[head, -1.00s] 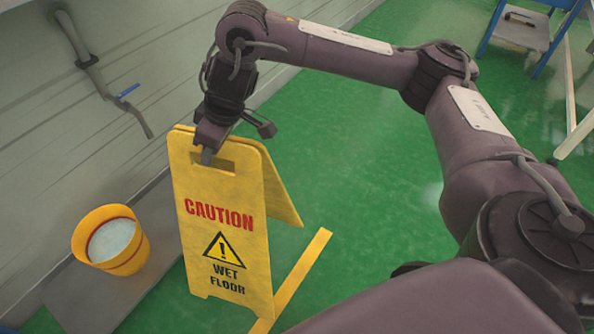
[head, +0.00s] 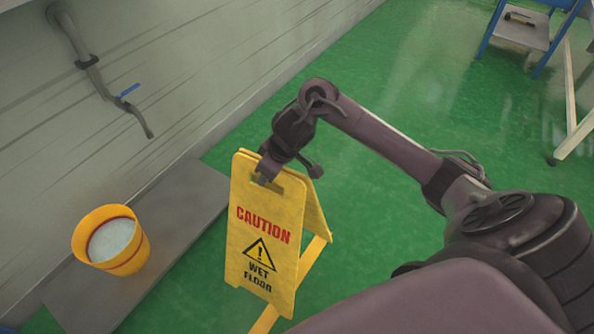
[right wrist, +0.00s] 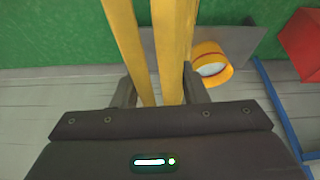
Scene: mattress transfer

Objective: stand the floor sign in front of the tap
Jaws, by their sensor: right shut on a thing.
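The yellow floor sign (head: 262,232) reads "CAUTION WET FLOOR" and is upright with its two panels spread a little. My right gripper (head: 266,178) is shut on its top edge at the handle slot. In the right wrist view the sign's two yellow panels (right wrist: 172,50) run between the fingers of the gripper (right wrist: 160,95). I cannot tell whether the sign's feet touch the floor. The tap (head: 128,98), a grey pipe with a blue lever, is on the wall at the upper left, well left of the sign. My left gripper is not in view.
A yellow bucket of water (head: 110,240) stands on a grey slab (head: 190,205) along the wall, and also shows in the right wrist view (right wrist: 211,65). A yellow floor stripe (head: 312,255) passes behind the sign. A blue step stool (head: 525,30) is at the far right.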

